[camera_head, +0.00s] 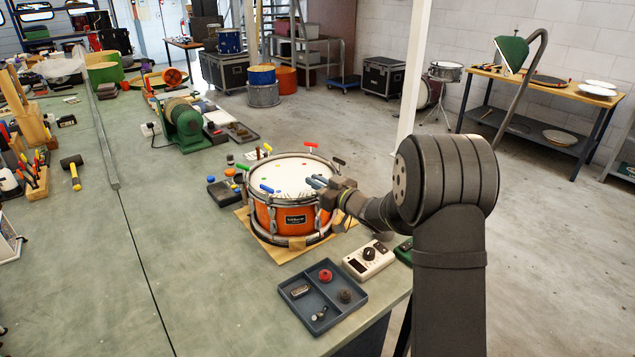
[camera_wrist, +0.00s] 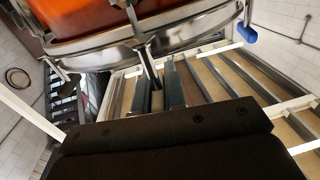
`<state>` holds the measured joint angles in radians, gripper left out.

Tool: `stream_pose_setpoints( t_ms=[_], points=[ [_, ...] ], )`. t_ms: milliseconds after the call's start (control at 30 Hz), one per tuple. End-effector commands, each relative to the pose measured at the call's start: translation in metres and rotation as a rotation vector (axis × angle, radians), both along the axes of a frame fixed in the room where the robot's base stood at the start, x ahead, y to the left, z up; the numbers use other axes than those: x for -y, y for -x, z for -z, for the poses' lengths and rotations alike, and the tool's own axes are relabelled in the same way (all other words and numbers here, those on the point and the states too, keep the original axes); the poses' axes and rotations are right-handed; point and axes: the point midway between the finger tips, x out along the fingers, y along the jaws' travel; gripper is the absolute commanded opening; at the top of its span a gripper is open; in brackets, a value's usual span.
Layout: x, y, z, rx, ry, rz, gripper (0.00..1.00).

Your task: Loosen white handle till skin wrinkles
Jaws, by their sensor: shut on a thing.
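The orange drum (camera_head: 283,218) stands on the bench with its pale skin (camera_head: 285,176) facing up. Fine dark streaks show on the skin near the front rim; I cannot tell if they are wrinkles. Green (camera_head: 243,167), red (camera_head: 311,144), black (camera_head: 338,161) and blue (camera_head: 267,188) handles stick out around the rim. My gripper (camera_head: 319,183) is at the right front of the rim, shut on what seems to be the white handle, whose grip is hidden. In the wrist view a dark shaft (camera_wrist: 149,70) rises from between my fingers (camera_wrist: 160,92) to the drum's metal rim (camera_wrist: 150,38).
A grey divided tray (camera_head: 322,302) with small parts lies in front of the drum. A white box with a dial (camera_head: 368,260) is near the bench's right edge. A green machine (camera_head: 187,124) stands behind on the left. The bench's left front is clear.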

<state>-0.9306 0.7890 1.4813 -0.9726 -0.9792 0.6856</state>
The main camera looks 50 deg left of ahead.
Motion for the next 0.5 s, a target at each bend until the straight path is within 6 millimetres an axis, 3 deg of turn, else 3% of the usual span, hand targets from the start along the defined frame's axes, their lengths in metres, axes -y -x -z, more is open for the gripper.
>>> stream_pose_setpoints(
  t_ms=[500],
  points=[
    [0.0005, 0.0035, -0.0007, 0.0, -0.002, -0.21, 0.0]
  ],
)
